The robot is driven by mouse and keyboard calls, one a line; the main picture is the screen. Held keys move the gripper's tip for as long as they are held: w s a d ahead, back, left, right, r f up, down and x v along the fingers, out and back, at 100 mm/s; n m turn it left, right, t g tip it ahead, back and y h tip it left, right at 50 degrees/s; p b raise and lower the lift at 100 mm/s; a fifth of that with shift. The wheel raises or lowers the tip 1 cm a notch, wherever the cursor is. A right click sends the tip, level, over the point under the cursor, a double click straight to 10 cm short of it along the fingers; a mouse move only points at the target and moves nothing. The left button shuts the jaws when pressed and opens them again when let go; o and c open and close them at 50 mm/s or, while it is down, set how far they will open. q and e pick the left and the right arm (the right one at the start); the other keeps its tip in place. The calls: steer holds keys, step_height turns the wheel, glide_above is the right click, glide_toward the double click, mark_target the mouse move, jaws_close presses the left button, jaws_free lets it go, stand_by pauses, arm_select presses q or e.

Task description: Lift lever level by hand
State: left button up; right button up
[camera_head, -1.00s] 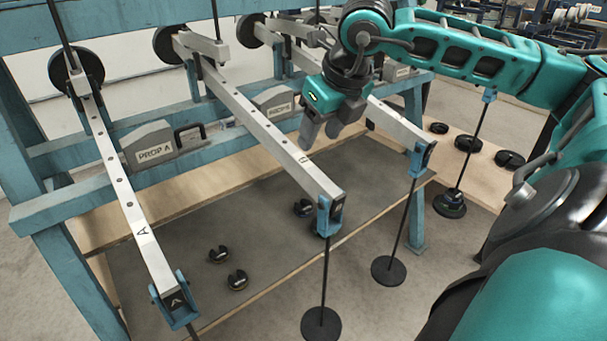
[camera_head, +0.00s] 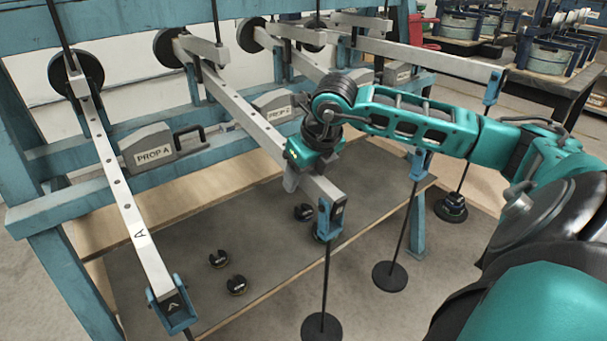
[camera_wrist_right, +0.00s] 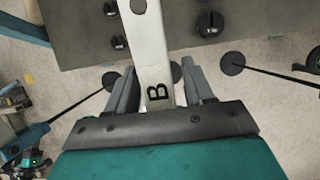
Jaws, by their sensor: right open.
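Lever B (camera_head: 232,103) is a long pale bar that slopes down from its pivot toward the front, where a blue bracket (camera_head: 331,217) holds a hanging rod and disc. My right gripper (camera_head: 298,182) is over lever B near its front end. In the right wrist view, lever B (camera_wrist_right: 153,55) with its letter B lies between the open fingers of the right gripper (camera_wrist_right: 150,78). I cannot tell whether a finger touches it. Lever A (camera_head: 122,192) slopes down on the left. My left gripper is not in view.
Prop A (camera_head: 155,150) and another prop (camera_head: 276,104) sit on the blue frame's rail (camera_head: 75,157). Slotted weights (camera_head: 237,284) lie on the dark board below. Another lever (camera_head: 425,53) ends at the upper right. Lever A's front end is clear of my arm.

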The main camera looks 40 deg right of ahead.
steer(key=shift+c, duration=0.5)
jaws_close()
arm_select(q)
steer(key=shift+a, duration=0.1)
arm_select(e)
steer(key=shift+r, duration=0.1)
